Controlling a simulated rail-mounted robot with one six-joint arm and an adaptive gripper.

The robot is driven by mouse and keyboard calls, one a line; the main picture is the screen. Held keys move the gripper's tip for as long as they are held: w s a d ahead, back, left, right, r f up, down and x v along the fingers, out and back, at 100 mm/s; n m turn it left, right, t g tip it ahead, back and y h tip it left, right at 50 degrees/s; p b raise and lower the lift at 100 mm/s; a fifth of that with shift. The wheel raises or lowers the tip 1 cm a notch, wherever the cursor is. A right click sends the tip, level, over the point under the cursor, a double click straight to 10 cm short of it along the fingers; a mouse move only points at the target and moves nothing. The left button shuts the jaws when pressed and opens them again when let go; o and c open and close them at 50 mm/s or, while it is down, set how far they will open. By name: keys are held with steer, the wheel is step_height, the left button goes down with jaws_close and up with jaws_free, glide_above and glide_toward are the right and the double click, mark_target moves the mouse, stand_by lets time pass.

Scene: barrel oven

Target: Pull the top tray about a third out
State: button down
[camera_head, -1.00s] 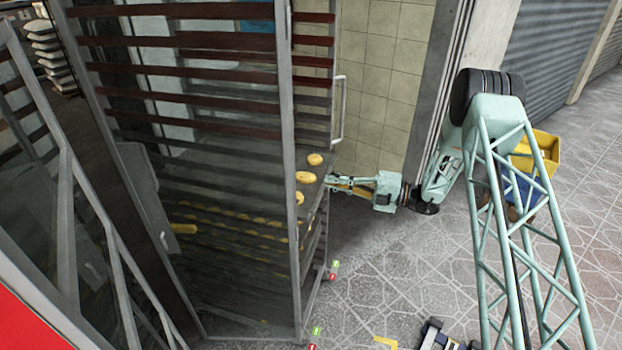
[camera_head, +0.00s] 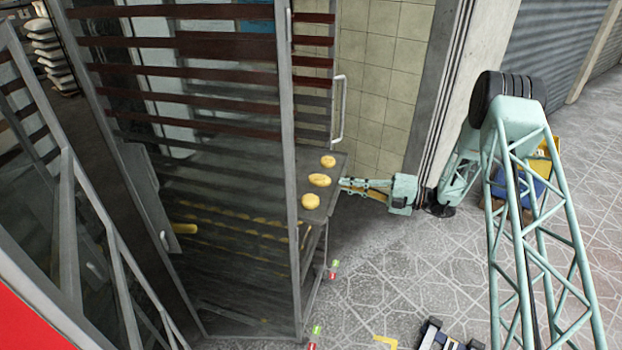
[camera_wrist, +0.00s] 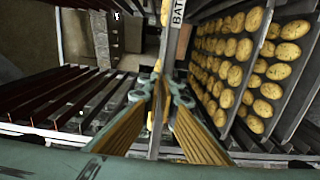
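The top tray (camera_head: 308,165) sticks out partway from the right side of the tall rack, with three golden buns (camera_head: 320,180) showing on its exposed part. My gripper (camera_head: 344,184) is at the tray's outer edge. In the wrist view my gripper (camera_wrist: 161,94) has its two fingers on either side of the tray's edge (camera_wrist: 166,62), which is seen nearly edge-on, and appears shut on it. The rest of the tray lies behind the slatted glass side in the head view.
Lower trays with rows of buns (camera_wrist: 232,75) sit in the rack below. A metal frame post (camera_head: 293,250) stands beside the tray. A door handle (camera_head: 340,108) and tiled wall (camera_head: 385,70) are behind. Tiled floor (camera_head: 375,280) to the right is mostly clear.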

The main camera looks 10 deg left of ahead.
steer(key=s+d, duration=0.1)
steer(key=d, duration=0.7)
steer(key=shift+s+d+p, duration=0.25)
steer(key=shift+p, duration=0.1)
steer(key=c, duration=2.9)
jaws_free()
steer(key=shift+d, duration=0.1)
steer(key=shift+s+d, duration=0.25)
steer(key=shift+d, duration=1)
steer(key=shift+s+d, duration=0.2)
steer(key=shift+d, duration=1.1)
steer(key=shift+s+d, duration=0.25)
steer(key=shift+d, duration=1)
steer(key=shift+r, duration=0.1)
